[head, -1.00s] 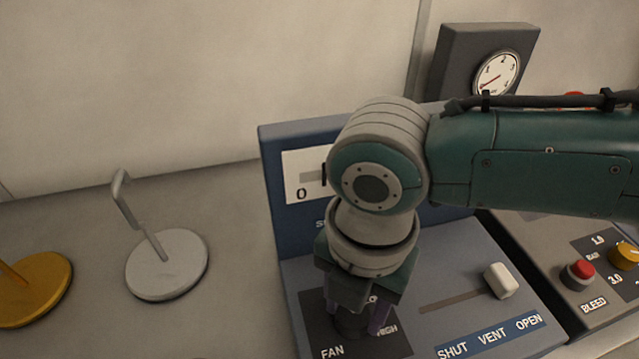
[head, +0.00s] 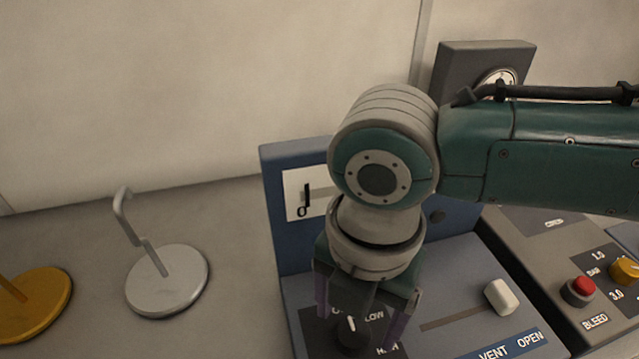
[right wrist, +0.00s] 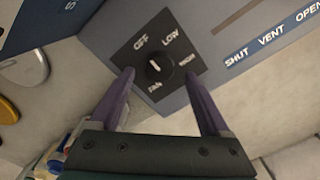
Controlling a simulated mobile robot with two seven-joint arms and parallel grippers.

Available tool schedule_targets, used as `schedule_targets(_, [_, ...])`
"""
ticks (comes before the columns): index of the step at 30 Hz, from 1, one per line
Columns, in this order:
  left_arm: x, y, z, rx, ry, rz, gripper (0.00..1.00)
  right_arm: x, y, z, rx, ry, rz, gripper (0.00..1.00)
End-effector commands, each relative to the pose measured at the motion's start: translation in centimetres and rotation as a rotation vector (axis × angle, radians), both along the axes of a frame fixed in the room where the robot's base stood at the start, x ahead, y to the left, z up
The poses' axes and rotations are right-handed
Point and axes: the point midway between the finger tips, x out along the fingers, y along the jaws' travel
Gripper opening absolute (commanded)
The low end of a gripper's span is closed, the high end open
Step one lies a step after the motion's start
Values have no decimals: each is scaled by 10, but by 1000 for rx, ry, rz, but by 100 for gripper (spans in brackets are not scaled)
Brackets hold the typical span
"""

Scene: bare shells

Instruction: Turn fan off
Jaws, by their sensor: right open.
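The black round FAN knob (head: 352,333) sits on a dark plate on the blue panel (head: 283,235). In the right wrist view the knob (right wrist: 159,68) shows its white mark pointing up and slightly left, nearer OFF than LOW or HIGH. My right gripper (head: 358,315) is open, its purple fingers apart on either side of the knob and not touching it as far as I can see. It also shows in the right wrist view (right wrist: 159,76). My left gripper is out of view.
A white slider (head: 501,297) stands near OPEN on the SHUT-VENT-OPEN scale. A red BLEED button (head: 584,286) and yellow knob (head: 626,270) are on the grey panel at right. A grey hook stand (head: 168,282) and a yellow stand (head: 35,302) are at left.

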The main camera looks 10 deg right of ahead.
Motion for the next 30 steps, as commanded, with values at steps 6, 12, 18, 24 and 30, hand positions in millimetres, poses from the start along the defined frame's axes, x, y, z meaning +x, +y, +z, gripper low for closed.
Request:
schedule_targets(6, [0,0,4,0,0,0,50,1,1,47,3,-4,2,80])
schedule_targets(12, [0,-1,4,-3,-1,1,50,1,0,71,1,-1,1,80])
schedule_targets(18, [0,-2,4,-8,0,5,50,0,0,76,1,0,0,80])
schedule_targets(24, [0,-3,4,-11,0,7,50,0,0,76,1,0,0,80])
schedule_targets(30, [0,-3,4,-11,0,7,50,-7,9,73,31,2,-28,80])
